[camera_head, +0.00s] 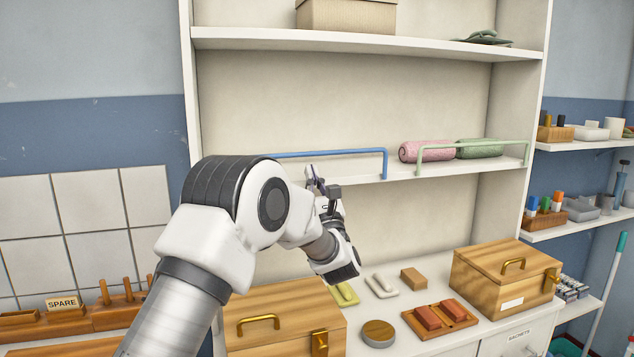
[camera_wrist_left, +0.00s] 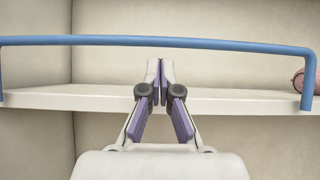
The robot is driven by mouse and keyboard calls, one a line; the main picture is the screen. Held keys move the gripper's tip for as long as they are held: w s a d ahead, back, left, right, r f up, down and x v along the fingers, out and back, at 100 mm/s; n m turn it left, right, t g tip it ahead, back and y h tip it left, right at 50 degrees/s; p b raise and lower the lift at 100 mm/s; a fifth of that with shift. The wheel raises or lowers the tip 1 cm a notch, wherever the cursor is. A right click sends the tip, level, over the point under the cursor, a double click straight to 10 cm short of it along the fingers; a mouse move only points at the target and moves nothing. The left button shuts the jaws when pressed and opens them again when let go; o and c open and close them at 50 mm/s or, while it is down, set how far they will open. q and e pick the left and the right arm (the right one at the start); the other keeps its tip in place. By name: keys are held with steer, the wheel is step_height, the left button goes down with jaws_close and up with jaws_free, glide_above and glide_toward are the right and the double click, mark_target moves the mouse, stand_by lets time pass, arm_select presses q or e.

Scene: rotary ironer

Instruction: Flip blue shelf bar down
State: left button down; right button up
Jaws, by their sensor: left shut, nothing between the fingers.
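The blue shelf bar (camera_head: 345,152) stands upright along the front edge of the middle shelf (camera_head: 400,176), on its left half. In the left wrist view the bar (camera_wrist_left: 220,44) runs across the upper part, its ends bent down to the shelf edge. My left gripper (camera_head: 311,172) is just below the bar's top rail in the head view, in front of the shelf. In the left wrist view its fingertips (camera_wrist_left: 153,66) are together, empty, and appear just under the rail; I cannot tell whether they touch it. My arm hides the bar's left end in the head view. My right gripper is not in view.
A green bar (camera_head: 470,146) stands on the right half of the shelf, before pink (camera_head: 427,150) and green (camera_head: 480,148) rolls. Below are wooden boxes (camera_head: 290,318) (camera_head: 505,280) and several small items on the counter. The shelf behind the blue bar looks empty.

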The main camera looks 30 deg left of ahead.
arm_select(q)
steer(key=x, duration=0.3)
steer(key=shift+w+a+p, duration=0.15)
steer(key=shift+p, duration=0.25)
